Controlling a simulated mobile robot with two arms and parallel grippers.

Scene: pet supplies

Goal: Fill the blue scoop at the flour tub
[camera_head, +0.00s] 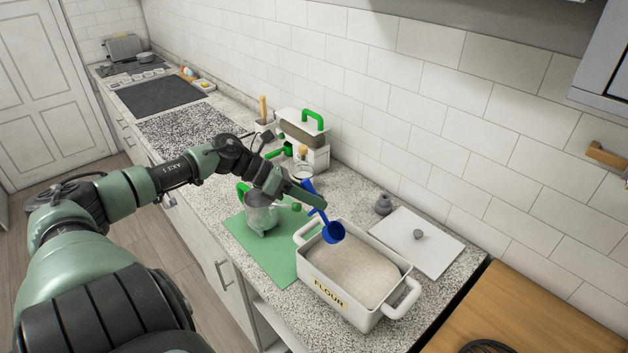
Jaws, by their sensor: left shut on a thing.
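The blue scoop (333,232) is in my left gripper (316,204), which is shut on its handle. Whether the bowl holds anything is hard to see. The white flour tub (340,301), lettered FLOUR, stands open on the counter with pale flour (352,268) filling much of it. Its lid (416,242) lies flat on the counter behind it. My right gripper is not in view.
A clear jug with a green handle (262,215) stands on a green mat (246,237) left of the tub. Behind it are a white container with a green handle (304,135) and a small grey weight (383,204). A wooden surface (535,320) lies at right.

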